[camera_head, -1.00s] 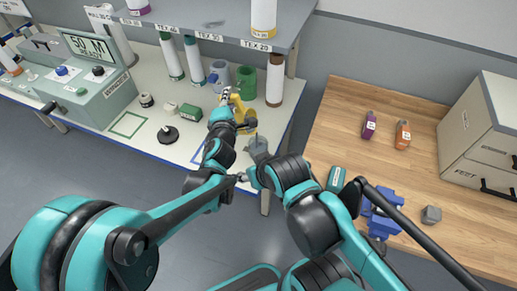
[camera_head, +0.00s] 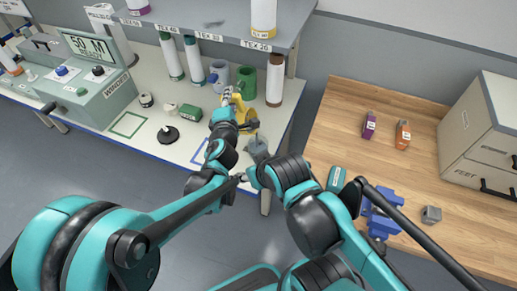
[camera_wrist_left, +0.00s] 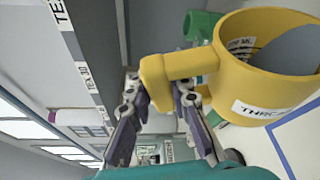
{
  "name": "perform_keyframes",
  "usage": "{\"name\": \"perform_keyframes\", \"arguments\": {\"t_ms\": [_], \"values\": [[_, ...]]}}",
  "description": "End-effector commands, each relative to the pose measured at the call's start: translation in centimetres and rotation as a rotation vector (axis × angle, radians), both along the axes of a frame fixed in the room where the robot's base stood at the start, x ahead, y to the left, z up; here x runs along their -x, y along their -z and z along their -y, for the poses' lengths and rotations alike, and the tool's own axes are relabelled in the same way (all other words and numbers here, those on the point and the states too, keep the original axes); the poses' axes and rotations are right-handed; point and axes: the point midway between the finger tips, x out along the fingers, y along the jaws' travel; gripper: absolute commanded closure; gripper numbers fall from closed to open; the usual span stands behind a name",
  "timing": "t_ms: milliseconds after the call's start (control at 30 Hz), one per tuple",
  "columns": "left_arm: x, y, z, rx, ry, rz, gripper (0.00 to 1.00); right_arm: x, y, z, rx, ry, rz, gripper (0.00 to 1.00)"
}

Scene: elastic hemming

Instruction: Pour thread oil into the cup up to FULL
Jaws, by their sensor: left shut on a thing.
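A yellow jug with a THREAD label shows in the left wrist view (camera_wrist_left: 235,75) and, partly covered by my arm, in the head view (camera_head: 247,121). My left gripper (camera_wrist_left: 163,95) is shut on the jug's handle and holds it at the white bench's right end. A grey piece (camera_head: 258,147) sits just below the jug, at the end of my right arm; I cannot tell whether it is a cup or part of my right gripper. My right gripper's fingers cannot be made out. No FULL mark or oil stream can be made out.
A green mug (camera_head: 246,82) and a blue-grey mug (camera_head: 219,75) stand behind the jug, beside a brown-and-white cone (camera_head: 274,80). A shelf (camera_head: 205,30) overhangs the bench. The wooden table (camera_head: 350,115) at right has free room, with small bottles and a blue device (camera_head: 382,210).

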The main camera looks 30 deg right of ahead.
Motion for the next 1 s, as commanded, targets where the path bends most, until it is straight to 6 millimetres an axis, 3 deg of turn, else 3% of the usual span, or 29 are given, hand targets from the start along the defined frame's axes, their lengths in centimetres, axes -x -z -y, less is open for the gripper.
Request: {"name": "perform_keyframes", "arguments": {"t_ms": [1000], "values": [[0.38, -0.31, 0.33, -0.024, 0.0, 0.026, 1.0, 0.0, 0.0, 0.0, 0.0, 0.0, 0.0, 0.47]]}}
